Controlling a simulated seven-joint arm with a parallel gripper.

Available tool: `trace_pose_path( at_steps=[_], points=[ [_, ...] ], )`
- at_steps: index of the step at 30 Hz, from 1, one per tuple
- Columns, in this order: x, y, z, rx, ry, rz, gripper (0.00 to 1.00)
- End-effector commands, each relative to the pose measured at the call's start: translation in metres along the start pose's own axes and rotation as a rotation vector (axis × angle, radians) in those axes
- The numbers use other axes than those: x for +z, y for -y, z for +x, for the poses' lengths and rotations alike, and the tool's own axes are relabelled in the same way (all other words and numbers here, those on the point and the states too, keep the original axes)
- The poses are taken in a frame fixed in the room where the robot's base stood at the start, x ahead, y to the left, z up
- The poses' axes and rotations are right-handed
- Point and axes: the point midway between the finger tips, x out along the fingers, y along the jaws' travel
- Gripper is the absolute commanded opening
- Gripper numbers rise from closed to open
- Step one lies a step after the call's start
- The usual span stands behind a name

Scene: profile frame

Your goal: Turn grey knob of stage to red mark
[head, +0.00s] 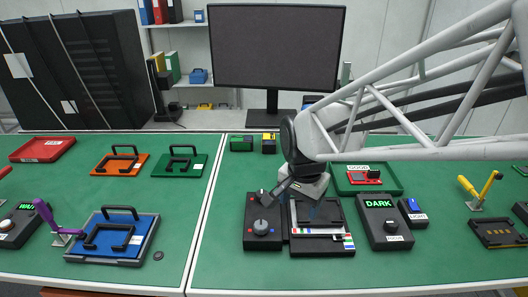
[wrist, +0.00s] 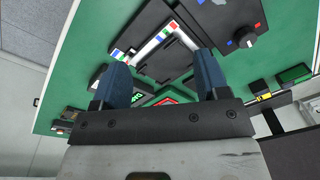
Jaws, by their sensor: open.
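The black stage control box (head: 251,243) stands on the green table, left of the middle. A round grey knob (head: 261,228) sits on it, and the knob also shows in the wrist view (wrist: 243,40). Small red and blue marks lie near the knob in the wrist view. Joined at its right is a black unit with a white strip and coloured patches (head: 347,241). My gripper (wrist: 162,62) is open, with two blue fingers apart and nothing between them. It hangs over the back of this unit, to the right of the knob and apart from it.
A box with a green DARK display (head: 380,222) stands to the right. A green tray (head: 395,182) with a red part lies behind it. Two small boxes (head: 241,144) stand near the monitor (head: 278,50).

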Motion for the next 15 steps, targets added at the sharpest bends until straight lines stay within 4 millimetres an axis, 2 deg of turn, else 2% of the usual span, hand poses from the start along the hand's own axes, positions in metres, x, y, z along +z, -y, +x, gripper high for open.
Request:
trace_pose_path(
  at_steps=[3,9,15],
  points=[
    [0.0,0.031,0.018,0.018,0.019,0.086,0.68],
    [0.004,0.073,0.045,0.049,0.039,0.229,0.68],
    [0.007,0.097,0.062,0.066,0.046,0.313,0.68]
  ],
)
